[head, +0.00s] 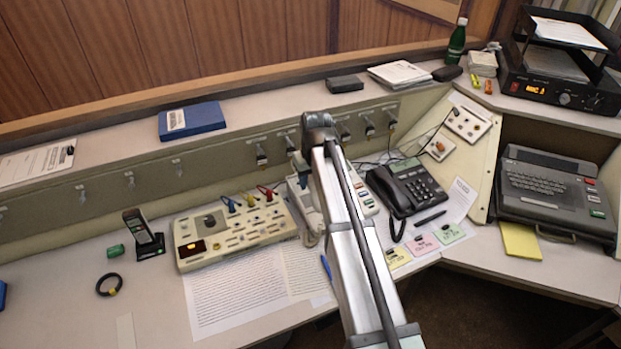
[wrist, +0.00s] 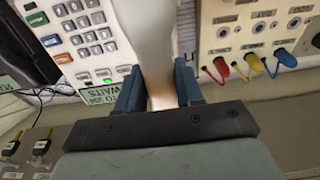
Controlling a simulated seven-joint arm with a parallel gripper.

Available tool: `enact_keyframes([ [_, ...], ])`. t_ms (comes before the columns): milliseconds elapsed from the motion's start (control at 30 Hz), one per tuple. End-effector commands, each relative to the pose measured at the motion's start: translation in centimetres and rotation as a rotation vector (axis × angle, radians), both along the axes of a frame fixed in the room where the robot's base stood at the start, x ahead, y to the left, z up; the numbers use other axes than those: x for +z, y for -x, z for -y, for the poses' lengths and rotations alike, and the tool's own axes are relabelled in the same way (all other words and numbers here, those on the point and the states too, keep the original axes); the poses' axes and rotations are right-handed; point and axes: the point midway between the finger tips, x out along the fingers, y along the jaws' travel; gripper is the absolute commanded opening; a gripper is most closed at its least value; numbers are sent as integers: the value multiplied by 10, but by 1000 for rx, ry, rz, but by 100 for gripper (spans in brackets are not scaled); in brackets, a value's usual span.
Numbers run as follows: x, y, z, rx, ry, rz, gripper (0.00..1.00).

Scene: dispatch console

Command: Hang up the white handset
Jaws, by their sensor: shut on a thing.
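The white handset (wrist: 150,35) runs up the middle of the wrist view, and its far end is cut off by the top edge. My gripper (wrist: 158,88) is shut on it, with a blue-grey finger on each side. The white phone base (wrist: 118,62), with a grey keypad and coloured buttons, lies just left of the handset in the wrist view. In the head view the white phone base (head: 367,204) is mostly hidden behind my arm. I cannot tell whether the handset touches its cradle.
A black desk phone (head: 405,187) stands right of the white phone. A beige patch panel (head: 236,232) with coloured plugs stands close on its left. Printed sheets (head: 235,292) lie in front. A small cordless phone (head: 143,235) stands further left.

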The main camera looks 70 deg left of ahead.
Motion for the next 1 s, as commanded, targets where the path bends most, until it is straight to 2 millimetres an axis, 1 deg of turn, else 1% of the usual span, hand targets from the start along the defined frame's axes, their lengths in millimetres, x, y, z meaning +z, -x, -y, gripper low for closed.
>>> enact_keyframes([
  [267, -19, 0, -3, -1, 1, 0, 0],
  [633, -51, 0, -8, -2, 1, 0, 0],
  [800, -58, 0, -9, -2, 0, 1, 0],
  [1000, -59, 0, -9, -2, 0, 1, 0],
])
